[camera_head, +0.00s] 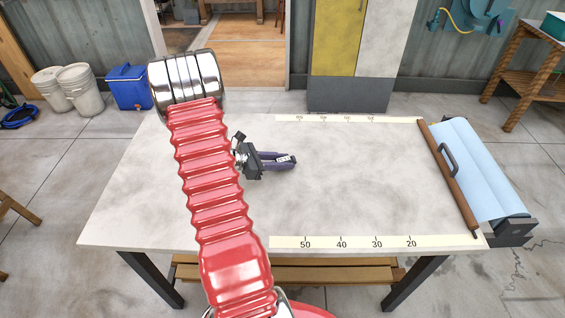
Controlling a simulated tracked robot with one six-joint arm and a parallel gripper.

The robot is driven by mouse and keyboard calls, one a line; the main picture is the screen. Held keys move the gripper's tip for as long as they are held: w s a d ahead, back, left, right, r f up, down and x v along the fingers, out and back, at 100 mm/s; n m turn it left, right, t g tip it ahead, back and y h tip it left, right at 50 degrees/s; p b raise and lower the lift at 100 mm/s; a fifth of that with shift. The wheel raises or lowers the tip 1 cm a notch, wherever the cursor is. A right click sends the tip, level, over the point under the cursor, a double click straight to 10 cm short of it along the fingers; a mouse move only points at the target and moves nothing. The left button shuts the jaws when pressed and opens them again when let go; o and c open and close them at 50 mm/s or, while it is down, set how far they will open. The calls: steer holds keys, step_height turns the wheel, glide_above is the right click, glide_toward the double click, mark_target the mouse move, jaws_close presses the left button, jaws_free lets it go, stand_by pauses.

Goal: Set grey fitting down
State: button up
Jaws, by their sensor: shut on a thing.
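My gripper (284,160) shows past my red ribbed arm, over the middle of the pale worktable (350,190). Its dark body has two purple fingers pointing right. The fingers are shut on a small grey fitting (285,159), which shows as a pale patch at the fingertips. Most of the fitting is hidden by the fingers. I cannot tell whether it touches the tabletop or is held just above it.
A blue sheet roll (481,168) with a wooden bar (448,178) lies along the table's right end. Scales (365,242) run along the front and back edges. The tabletop between my gripper and the bar is clear. A cabinet (350,60) stands behind the table.

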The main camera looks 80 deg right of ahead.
steer(key=shift+f, duration=0.3)
steer(key=shift+f, duration=0.1)
steer(key=o, duration=1.1)
steer(key=shift+c, duration=0.2)
steer(key=v, duration=1.1)
steer(key=shift+w+a, duration=0.1)
steer(key=shift+w, duration=0.05)
steer(key=shift+w+a+r, duration=0.2)
steer(key=shift+w+r, duration=0.05)
